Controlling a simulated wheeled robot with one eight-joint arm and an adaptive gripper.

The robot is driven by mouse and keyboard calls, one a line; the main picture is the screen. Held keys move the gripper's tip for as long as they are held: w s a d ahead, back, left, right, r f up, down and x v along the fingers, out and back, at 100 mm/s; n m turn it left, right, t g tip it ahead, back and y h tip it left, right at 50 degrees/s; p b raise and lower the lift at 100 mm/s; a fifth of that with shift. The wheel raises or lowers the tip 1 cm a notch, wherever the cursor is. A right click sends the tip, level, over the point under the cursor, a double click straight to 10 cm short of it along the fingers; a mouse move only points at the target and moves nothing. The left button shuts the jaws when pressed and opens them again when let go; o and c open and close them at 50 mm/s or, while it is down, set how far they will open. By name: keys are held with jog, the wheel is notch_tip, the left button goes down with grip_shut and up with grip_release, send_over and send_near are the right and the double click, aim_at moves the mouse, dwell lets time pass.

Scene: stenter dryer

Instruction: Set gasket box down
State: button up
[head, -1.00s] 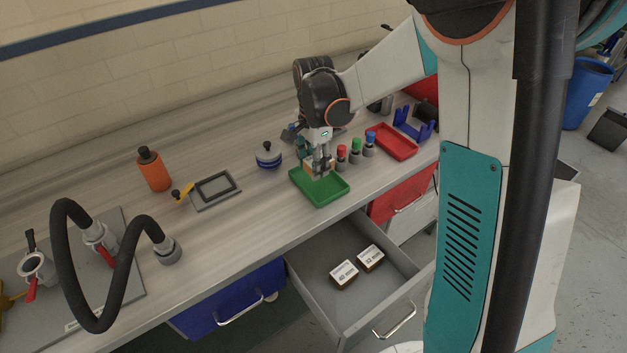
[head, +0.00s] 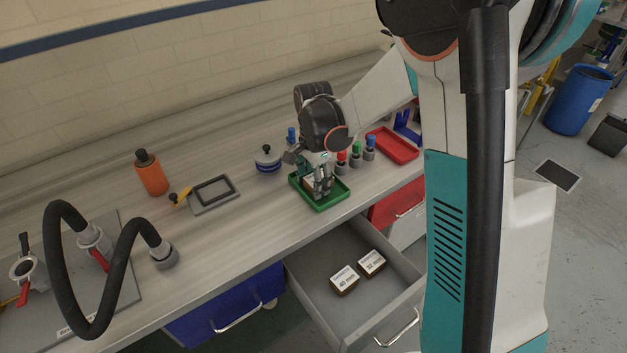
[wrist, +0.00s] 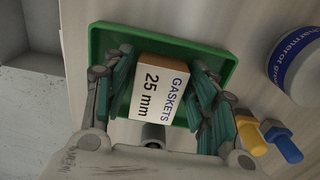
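The gasket box (wrist: 158,92), with a white label reading "GASKETS 25 mm", is between the two fingers of my gripper (wrist: 162,75) in the wrist view. In the head view my gripper (head: 319,190) is low over the green tray (head: 334,203), and the box (head: 309,182) shows partly behind the fingers, inside the tray's outline. The wrist view also shows the green tray (wrist: 100,42) around and beneath the box. Whether the box touches the tray floor cannot be told.
An open drawer (head: 330,262) below holds a 40 mm box (head: 344,280) and a 32 mm box (head: 371,263). A round blue-white tin (head: 268,159) stands left of the tray.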

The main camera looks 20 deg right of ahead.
dwell(0.3)
notch_tip(320, 180, up, 12)
jog(key=p, duration=0.4)
jog(key=s+r+n+t, duration=0.3)
jog(key=s+r+n, duration=0.3)
jog(key=s+r, duration=0.35)
jog(key=s+d+n+t, duration=0.1)
jog(key=s+n+t, duration=0.3)
jog(key=s+n, duration=0.4)
jog(key=shift+s+d, duration=0.25)
jog(key=shift+s, duration=2.25)
jog(key=shift+f, duration=0.1)
